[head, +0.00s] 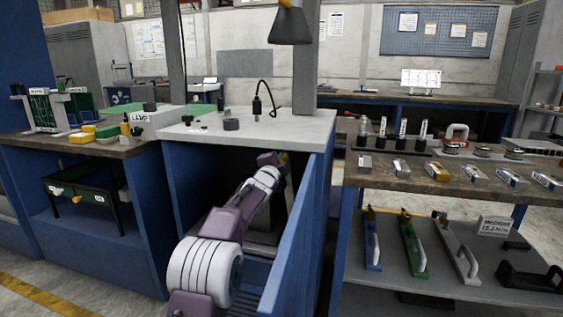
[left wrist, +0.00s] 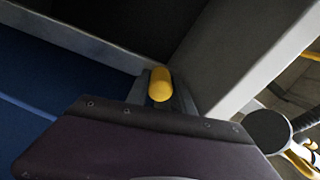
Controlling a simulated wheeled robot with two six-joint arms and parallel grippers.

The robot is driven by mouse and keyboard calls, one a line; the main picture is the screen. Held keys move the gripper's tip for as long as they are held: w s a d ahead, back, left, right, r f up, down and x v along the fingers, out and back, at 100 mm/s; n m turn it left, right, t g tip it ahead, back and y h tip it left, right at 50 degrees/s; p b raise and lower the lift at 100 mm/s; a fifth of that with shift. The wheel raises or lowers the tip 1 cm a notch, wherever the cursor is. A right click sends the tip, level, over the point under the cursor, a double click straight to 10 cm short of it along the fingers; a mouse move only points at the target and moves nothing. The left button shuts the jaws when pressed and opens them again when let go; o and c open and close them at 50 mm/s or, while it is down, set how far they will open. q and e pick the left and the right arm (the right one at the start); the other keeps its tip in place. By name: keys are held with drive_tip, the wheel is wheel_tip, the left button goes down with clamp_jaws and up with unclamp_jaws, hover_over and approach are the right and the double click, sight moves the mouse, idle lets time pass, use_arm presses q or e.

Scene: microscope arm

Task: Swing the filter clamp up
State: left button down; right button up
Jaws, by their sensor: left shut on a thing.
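My left arm reaches into the open blue cabinet (head: 314,205) under the grey-white worktop. My left gripper (head: 272,159) is inside, near the cabinet's upper right, partly hidden by my own wrist. In the left wrist view a rounded yellow grip (left wrist: 160,84) sits between the dark fingers of my left gripper (left wrist: 158,97), which is shut on it. This grip appears to be the filter clamp's handle. The rest of the clamp is hidden behind the gripper, so its angle cannot be told. My right gripper is not in view.
The cabinet's blue door (head: 291,240) stands open close to the right of my arm. In the left wrist view a pale grey post (left wrist: 245,60) rises right beside the gripper. A shelf unit with tools on its lower shelf (head: 440,283) stands to the right.

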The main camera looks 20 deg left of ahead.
use_arm(q)
drive_tip(key=c, duration=1.1)
unclamp_jaws()
drive_tip(key=shift+s, duration=0.3)
drive_tip(key=s+b, duration=0.1)
drive_tip(key=s, duration=0.7)
drive_tip(key=shift+s+d+b, duration=0.25)
drive_tip(key=shift+b, duration=0.05)
